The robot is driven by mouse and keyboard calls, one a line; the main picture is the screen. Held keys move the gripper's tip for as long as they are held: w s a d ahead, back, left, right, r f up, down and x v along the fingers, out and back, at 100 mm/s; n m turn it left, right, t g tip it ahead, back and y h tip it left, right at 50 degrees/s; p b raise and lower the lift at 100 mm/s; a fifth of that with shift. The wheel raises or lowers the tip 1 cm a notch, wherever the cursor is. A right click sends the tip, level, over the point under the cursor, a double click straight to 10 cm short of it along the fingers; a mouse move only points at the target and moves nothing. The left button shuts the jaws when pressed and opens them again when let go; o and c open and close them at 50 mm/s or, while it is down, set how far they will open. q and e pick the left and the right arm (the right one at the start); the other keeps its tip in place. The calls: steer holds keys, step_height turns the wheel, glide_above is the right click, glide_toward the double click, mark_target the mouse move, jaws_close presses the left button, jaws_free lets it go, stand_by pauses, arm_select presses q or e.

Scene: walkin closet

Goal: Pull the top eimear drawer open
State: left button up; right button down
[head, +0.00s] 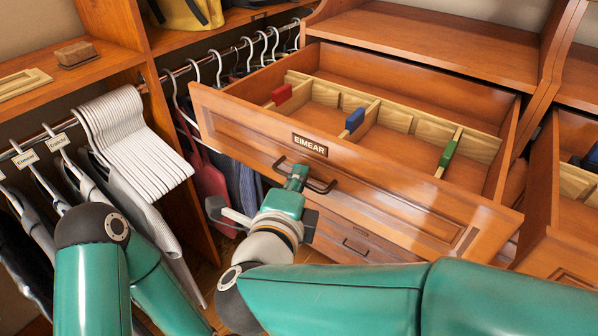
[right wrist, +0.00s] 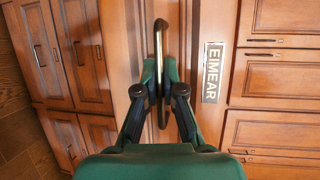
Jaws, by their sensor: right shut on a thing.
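The top Eimear drawer (head: 250,131) stands well out of the cabinet in the head view, its inside in sight. Its front carries a dark EIMEAR label (head: 310,145), which also shows in the right wrist view (right wrist: 212,72). Below the label is a dark bar handle (head: 322,187). My right gripper (head: 297,178) is shut on this handle, with one finger on each side of the bar (right wrist: 160,40) in the right wrist view. Part of the handle is hidden behind the fingers. My left arm shows at the lower left, but its gripper is out of view.
Wooden dividers with a red block (head: 282,94), a blue block (head: 355,119) and a green block (head: 447,153) are in the drawer. Another drawer (head: 572,225) stands open at the right. White hangers (head: 130,140) and clothes hang at the left. A lower drawer (head: 345,235) is below.

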arm_select(q)
steer(key=shift+a, duration=0.1)
arm_select(e)
steer(key=shift+s+f, duration=0.1)
steer(key=shift+f, duration=0.1)
steer(key=c, duration=1.6)
jaws_free()
steer(key=shift+r, duration=0.15)
